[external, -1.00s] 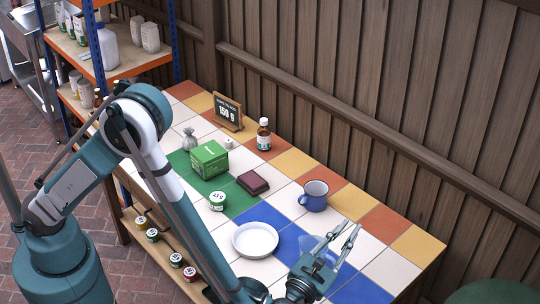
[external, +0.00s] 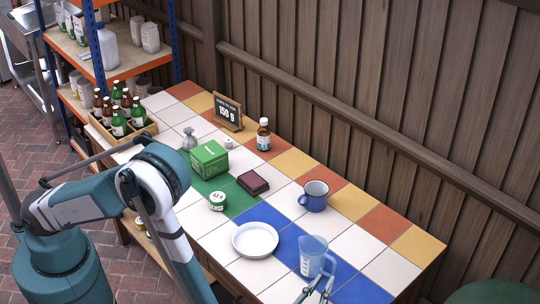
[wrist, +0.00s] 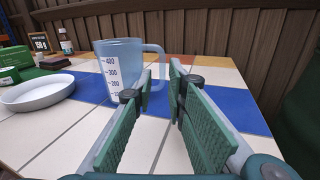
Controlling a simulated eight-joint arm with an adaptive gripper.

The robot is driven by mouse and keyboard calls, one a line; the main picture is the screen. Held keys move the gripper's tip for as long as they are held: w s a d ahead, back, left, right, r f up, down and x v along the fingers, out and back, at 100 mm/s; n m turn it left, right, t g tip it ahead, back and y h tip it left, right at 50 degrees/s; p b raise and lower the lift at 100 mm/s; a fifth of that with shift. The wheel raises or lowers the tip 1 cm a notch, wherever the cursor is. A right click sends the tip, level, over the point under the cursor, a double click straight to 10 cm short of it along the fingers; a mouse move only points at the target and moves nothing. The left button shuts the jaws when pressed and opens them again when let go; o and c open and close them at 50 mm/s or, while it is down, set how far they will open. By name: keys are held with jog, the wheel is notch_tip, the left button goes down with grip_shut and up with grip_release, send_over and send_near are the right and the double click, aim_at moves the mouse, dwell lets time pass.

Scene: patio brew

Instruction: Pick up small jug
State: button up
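The small jug (external: 313,256) is a translucent blue measuring jug with a printed scale, standing upright on the tiled table near its front right. In the wrist view the jug (wrist: 121,64) is ahead and left of centre, with its handle on the right side. My gripper (external: 319,287) is low at the bottom edge of the external view, just in front of the jug. In the wrist view my gripper (wrist: 160,84) has its green-padded fingers spread with nothing between them. The left finger overlaps the jug's lower right and part of the handle; contact cannot be told.
A white dish (external: 255,240) is left of the jug, and a blue enamel mug (external: 314,196) stands behind it. A dark red block (external: 253,182), a green box (external: 209,159) and a brown bottle (external: 263,134) are farther back. Tiles right of the jug are clear.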

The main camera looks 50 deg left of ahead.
aim_at(332, 274)
jog(key=shift+w, duration=0.1)
jog(key=shift+x, duration=1.2)
jog(key=shift+b+x, duration=0.8)
jog(key=shift+x, duration=1.8)
grip_shut()
